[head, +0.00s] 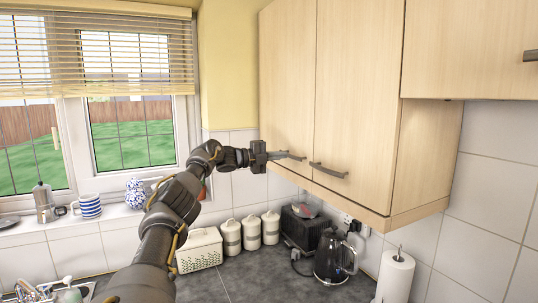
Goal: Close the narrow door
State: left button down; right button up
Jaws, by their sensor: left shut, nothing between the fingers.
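A wood wall cabinet on the right has two side-by-side doors. The left door (285,75) looks narrower in this view than the right door (358,85); I cannot be sure which one is the narrow door. Both look about flush with the cabinet front, with no clear gap between them. The right door has a dark bar handle (329,171) at its lower left. My left gripper (279,155) is shut and empty, at the lower part of the left door, close to that door's handle (294,156). I cannot tell whether it touches. My right gripper is not in view.
Below are a grey counter (240,280) with a kettle (335,257), a toaster (305,228), white canisters (252,233), a white bin (199,250) and a paper roll (394,278). Another cabinet (470,45) hangs at upper right. A window is at left.

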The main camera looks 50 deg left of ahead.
pick_arm(q)
jog(key=a, duration=0.2)
jog(key=s+a, duration=0.1)
jog(key=a, duration=0.2)
jog(key=shift+s+r, duration=0.15)
jog(key=shift+r, duration=0.05)
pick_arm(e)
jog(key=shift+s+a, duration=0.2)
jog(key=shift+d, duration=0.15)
pick_arm(q)
jog(key=shift+d+f, duration=0.1)
